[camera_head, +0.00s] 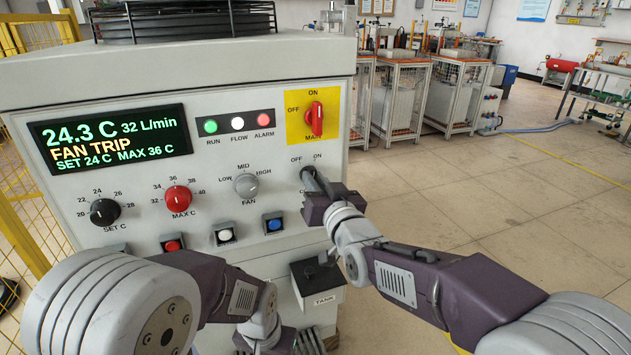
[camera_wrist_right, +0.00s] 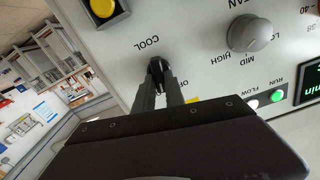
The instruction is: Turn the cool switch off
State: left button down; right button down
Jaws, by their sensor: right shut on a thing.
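The cool switch (camera_wrist_right: 155,66) is a small black knob on the grey front panel, under OFF and ON marks. In the right wrist view, which is upside down, its COOL label shows beside it. My right gripper (camera_head: 312,178) reaches the panel there and is shut on the knob; its fingertips also show in the wrist view (camera_wrist_right: 160,82). The fingers hide most of the knob, so I cannot tell which mark it points to. My left gripper (camera_head: 290,341) hangs low at the bottom of the head view, away from the switch; its fingertips are not clear.
The panel (camera_head: 215,165) also carries the grey FAN knob (camera_head: 246,186), red MAX C knob (camera_head: 178,199), black SET C knob (camera_head: 104,212) and red MAIN switch (camera_head: 315,119). The display (camera_head: 110,138) reads FAN TRIP. A black TANK box (camera_head: 317,279) juts out below. Open floor lies right.

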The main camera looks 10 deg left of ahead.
jog(key=shift+s+a+n+p, duration=0.1)
jog(key=shift+n+p, duration=0.05)
jog(key=shift+n, duration=1.85)
jog(key=shift+a+n+p, duration=0.1)
jog(key=shift+n+p, duration=0.05)
jog(key=shift+n, duration=1.85)
jog(key=c, duration=1.4)
grip_release()
jog(key=shift+s, duration=0.1)
jog(key=p+v, duration=0.1)
jog(key=v, duration=0.8)
jog(key=shift+p, duration=0.3)
